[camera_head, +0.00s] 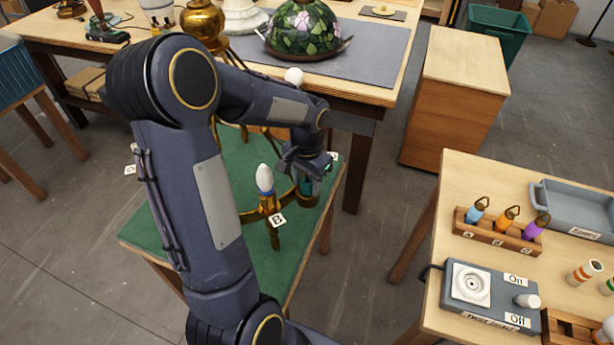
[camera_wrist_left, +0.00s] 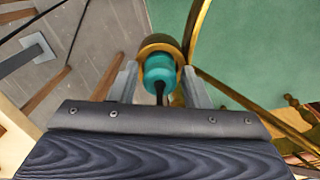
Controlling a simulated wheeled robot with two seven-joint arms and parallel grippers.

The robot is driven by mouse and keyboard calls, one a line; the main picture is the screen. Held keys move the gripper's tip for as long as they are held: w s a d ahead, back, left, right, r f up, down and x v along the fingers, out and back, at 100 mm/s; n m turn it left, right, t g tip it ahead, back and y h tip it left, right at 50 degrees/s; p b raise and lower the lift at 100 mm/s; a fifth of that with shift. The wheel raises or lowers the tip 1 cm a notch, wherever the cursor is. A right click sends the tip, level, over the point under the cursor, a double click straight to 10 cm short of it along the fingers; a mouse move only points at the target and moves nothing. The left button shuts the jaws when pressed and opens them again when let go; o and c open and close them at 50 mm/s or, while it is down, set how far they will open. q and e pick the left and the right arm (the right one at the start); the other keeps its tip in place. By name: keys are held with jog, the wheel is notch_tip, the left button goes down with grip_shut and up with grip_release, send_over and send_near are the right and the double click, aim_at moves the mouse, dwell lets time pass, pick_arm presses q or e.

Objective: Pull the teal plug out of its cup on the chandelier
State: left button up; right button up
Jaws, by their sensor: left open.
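The brass chandelier stands on a green-topped stand, with a white candle bulb (camera_head: 265,178) on its arm labelled B (camera_head: 277,220). In the left wrist view, the teal plug (camera_wrist_left: 159,72) sits in a round brass cup (camera_wrist_left: 158,45), with a dark cord coming from its near end. My left gripper (camera_wrist_left: 160,82) is open, with one finger on each side of the plug. In the head view, the left gripper (camera_head: 307,177) is over the chandelier's right side and mostly hides that cup and plug. My right gripper is not in view.
A bench at the back holds a stained-glass shade (camera_head: 303,28). At right, a table has a wooden rack (camera_head: 497,232) of coloured plugs, a test box (camera_head: 491,295) and a grey tray (camera_head: 575,208).

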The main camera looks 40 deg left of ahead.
aim_at(307, 181)
pick_arm(q)
jog(key=c, duration=0.7)
jog(key=shift+c, duration=0.2)
jog(key=shift+r, duration=0.1)
jog(key=shift+r+p, duration=1.9)
jog(key=shift+r, duration=0.35)
jog(key=shift+f, duration=0.1)
